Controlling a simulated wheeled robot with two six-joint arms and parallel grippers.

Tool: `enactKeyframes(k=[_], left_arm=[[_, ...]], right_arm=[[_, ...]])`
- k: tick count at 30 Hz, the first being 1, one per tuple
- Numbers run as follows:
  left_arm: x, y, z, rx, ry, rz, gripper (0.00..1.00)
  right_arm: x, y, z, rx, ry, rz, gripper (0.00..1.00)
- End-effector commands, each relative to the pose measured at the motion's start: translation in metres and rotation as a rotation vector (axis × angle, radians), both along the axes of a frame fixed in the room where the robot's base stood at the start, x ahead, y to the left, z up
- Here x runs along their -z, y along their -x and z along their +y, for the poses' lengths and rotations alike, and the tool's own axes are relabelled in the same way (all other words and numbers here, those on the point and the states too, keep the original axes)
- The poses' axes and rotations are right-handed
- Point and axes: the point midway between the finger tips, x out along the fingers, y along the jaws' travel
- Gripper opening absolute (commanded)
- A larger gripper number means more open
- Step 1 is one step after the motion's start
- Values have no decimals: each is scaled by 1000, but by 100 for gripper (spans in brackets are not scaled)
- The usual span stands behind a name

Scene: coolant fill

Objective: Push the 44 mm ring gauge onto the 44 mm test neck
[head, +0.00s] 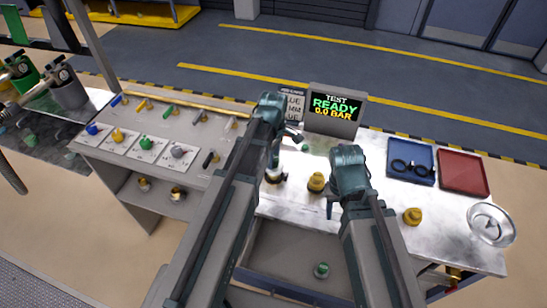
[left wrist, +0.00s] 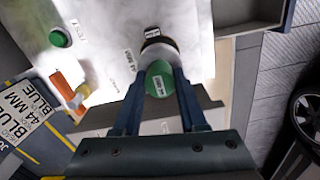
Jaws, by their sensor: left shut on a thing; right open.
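My left gripper (head: 273,160) is over the bench and shut on a green-topped piece (left wrist: 159,78) with a small label, seen between its fingers in the left wrist view. Beyond that piece is a pale cylindrical body, with a black band (left wrist: 152,33) bearing a white label around its far end. I cannot tell whether these are one part or which is the neck. In the head view the white and black part (head: 274,176) is below the left gripper. My right gripper (head: 331,206) is open and empty. Black rings (head: 420,172) lie in the blue tray.
A blue tray (head: 392,148) and a red tray (head: 480,170) lie at right. Brass-coloured caps (head: 316,182) stand on the bench (head: 375,205). The screen (head: 334,108) reads TEST READY, 0.0 BAR. A green-topped piece (head: 321,270) lies in the lower bin. A round dish (head: 492,224) sits far right.

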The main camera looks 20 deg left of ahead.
Motion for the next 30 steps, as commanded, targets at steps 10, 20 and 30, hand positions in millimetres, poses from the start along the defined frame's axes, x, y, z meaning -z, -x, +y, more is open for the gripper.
enactKeyframes(k=[10,20,30], left_arm=[[2,0,0,0,0,0,0],[10,0,0,0,0,0,0],[18,0,0,0,0,0,0]], right_arm=[[2,0,0,0,0,0,50],[10,0,0,0,0,0,50],[18,0,0,0,0,0,50]])
